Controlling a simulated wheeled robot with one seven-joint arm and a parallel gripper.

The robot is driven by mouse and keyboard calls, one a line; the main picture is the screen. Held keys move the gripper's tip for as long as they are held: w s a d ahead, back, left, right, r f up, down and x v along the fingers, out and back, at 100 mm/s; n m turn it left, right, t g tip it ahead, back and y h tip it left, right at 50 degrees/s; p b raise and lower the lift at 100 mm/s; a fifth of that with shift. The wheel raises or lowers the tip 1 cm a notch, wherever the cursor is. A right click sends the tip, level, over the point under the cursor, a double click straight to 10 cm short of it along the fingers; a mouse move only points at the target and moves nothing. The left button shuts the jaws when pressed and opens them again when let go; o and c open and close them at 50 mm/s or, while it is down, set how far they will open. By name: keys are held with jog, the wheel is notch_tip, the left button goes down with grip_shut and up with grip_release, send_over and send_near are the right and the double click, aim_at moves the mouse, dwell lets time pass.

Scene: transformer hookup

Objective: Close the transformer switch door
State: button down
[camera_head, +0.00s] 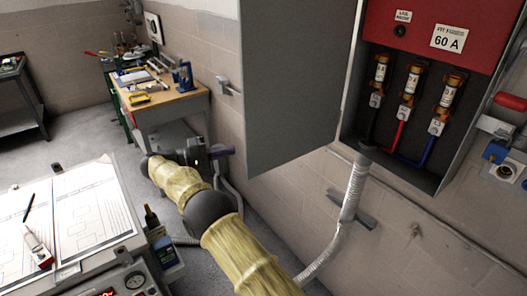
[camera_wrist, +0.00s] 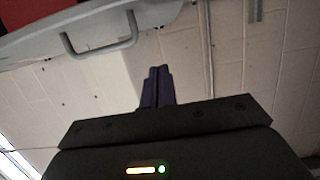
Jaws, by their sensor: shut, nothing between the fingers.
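The grey switch door (camera_head: 290,85) stands open to the left of the switch box (camera_head: 440,165), swung out from the wall. The fuses and coloured cables in the box are exposed. My gripper (camera_head: 225,151) is left of and below the door in the head view, near the wall, and apart from the door. In the wrist view the dark purple fingers of my gripper (camera_wrist: 157,72) are together with nothing between them. A grey panel edge with a U-shaped handle (camera_wrist: 100,46) shows at upper left there, probably the door. It is clear of the fingertips.
A workbench (camera_head: 175,107) with tools stands at the back left. A slanted desk with drawings (camera_head: 70,215) is at the lower left. A flexible conduit (camera_head: 350,205) runs down from the box. Sockets (camera_head: 500,168) are on the right wall.

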aim_at(264, 151)
jog(key=shift+s+d+p, duration=0.2)
jog(key=shift+d+p, duration=1.7)
jog(key=shift+d, duration=3.6)
jog(key=shift+w+d, duration=0.1)
